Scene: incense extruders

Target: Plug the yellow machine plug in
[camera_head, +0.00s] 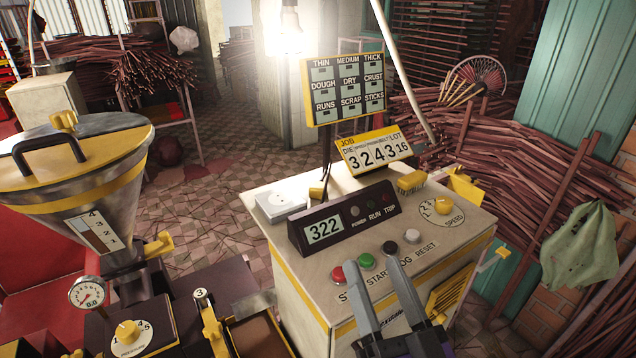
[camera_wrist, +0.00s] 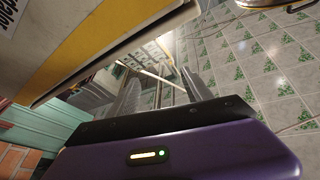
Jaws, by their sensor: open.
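A small yellow block (camera_head: 317,191), which looks like the plug, lies on top of the cream control cabinet (camera_head: 310,275). It is beside a flat white box (camera_head: 280,205) that may be the socket; I cannot tell whether they touch. My gripper (camera_head: 372,263) is open and empty, in front of the cabinet's button panel, nearer the camera than the plug. In the wrist view, my gripper (camera_wrist: 160,77) has its two grey fingers apart with nothing between them. The plug does not show clearly there.
The dark 322 display (camera_head: 340,220) stands between my gripper and the plug. A yellow ribbed item (camera_head: 410,182) lies at the cabinet's back right. A job sign (camera_head: 374,150) and a label board (camera_head: 344,88) rise behind. A hopper machine (camera_head: 75,190) stands left.

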